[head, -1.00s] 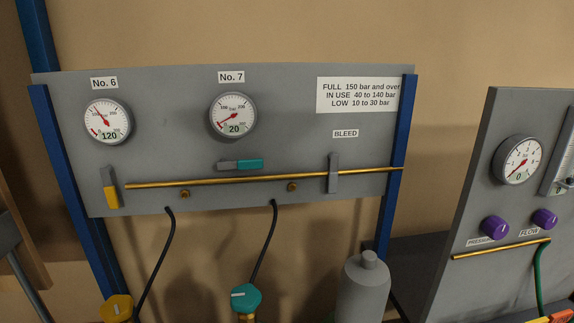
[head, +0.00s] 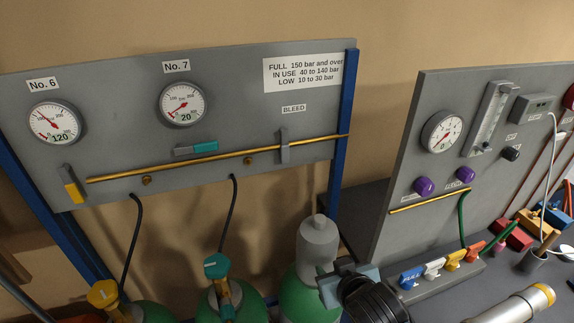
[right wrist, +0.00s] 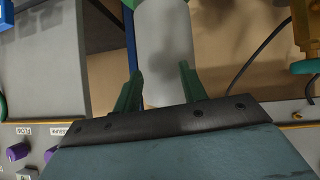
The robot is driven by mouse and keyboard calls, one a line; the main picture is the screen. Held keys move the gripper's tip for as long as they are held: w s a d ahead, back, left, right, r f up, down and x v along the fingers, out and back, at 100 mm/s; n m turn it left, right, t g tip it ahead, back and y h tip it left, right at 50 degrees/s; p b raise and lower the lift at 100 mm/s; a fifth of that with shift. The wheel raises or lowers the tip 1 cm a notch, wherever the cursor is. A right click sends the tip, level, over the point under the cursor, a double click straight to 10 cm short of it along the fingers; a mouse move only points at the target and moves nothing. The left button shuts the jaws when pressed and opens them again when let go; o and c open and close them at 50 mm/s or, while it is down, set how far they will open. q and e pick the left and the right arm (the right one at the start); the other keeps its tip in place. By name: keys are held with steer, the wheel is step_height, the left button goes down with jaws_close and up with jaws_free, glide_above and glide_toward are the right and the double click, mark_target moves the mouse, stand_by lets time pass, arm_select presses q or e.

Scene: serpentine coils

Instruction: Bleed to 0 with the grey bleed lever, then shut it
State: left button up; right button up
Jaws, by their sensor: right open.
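The grey bleed lever (head: 284,146) stands upright across the right part of the brass pipe (head: 215,163), under the BLEED label (head: 294,108). The No. 6 gauge (head: 56,123) shows 120. The No. 7 gauge (head: 183,103) shows 20. The yellow-tipped lever (head: 72,185) is near upright at the pipe's left end. The teal-tipped lever (head: 196,148) lies almost level, just above the pipe. My right gripper (head: 345,280) is low in the head view, below and right of the bleed lever and apart from it. In the right wrist view its fingers (right wrist: 158,85) are open. My left gripper is not seen.
A grey-capped green cylinder (head: 317,248) stands just left of my right gripper; its grey cap shows beyond the open fingers. Teal (head: 217,267) and yellow (head: 103,294) cylinder valves stand farther left. A second grey panel (head: 400,165) rises on the right. Space before the bleed lever looks clear.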

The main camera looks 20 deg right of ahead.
steer(key=shift+t, duration=0.4)
steer(key=r, duration=0.5)
steer(key=shift+w+r+p, duration=0.1)
steer(key=shift+w+p, duration=0.2)
steer(key=t+y, duration=0.1)
steer(key=t, duration=0.5)
glide_toward(286, 146)
steer(key=s, duration=0.4)
steer(key=w, duration=0.6)
steer(key=w+p, duration=0.1)
steer(key=w, duration=0.6)
steer(key=shift+f, duration=0.2)
jaws_close()
